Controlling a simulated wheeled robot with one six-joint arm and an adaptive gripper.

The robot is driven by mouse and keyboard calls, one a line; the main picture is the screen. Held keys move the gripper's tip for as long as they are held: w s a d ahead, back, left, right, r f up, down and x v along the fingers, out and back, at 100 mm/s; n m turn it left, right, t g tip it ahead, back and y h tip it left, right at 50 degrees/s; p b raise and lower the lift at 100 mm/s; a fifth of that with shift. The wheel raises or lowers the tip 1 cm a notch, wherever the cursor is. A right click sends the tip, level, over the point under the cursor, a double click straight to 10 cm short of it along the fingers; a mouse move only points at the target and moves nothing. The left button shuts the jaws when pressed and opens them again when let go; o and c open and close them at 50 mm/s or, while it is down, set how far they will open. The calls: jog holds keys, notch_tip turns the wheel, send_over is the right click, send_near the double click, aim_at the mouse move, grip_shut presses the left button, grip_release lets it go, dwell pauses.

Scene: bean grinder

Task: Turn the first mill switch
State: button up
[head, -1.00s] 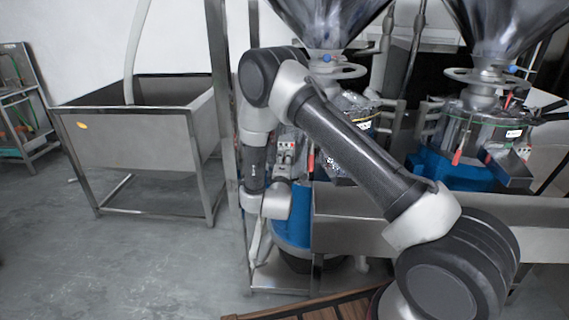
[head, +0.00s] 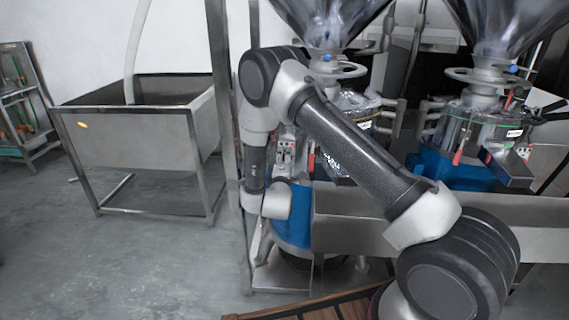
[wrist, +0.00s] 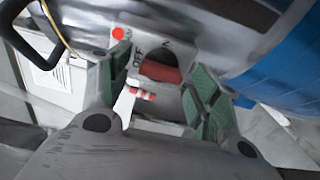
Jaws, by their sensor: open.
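The first mill has a blue base (head: 292,222) and stands behind my arm in the head view. Its small switch panel (head: 284,152) shows beside my forearm. In the wrist view the switch plate with "OFF" lettering (wrist: 137,57) is close, with a red switch (wrist: 160,68) in a dark opening. My gripper (wrist: 155,82) is open, with one green-padded finger on each side of the switch plate. I cannot tell whether a finger touches it. A small red-and-white part (wrist: 143,95) shows below the switch. In the head view my fingers are hidden or too small to make out.
A second mill (head: 455,165) stands at the right. A long metal trough (head: 365,232) runs in front of the mills. A metal bin on legs (head: 135,140) and a rack (head: 22,105) stand at the left. The grey floor at the left front is clear.

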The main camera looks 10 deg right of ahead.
jog(key=v, duration=1.2)
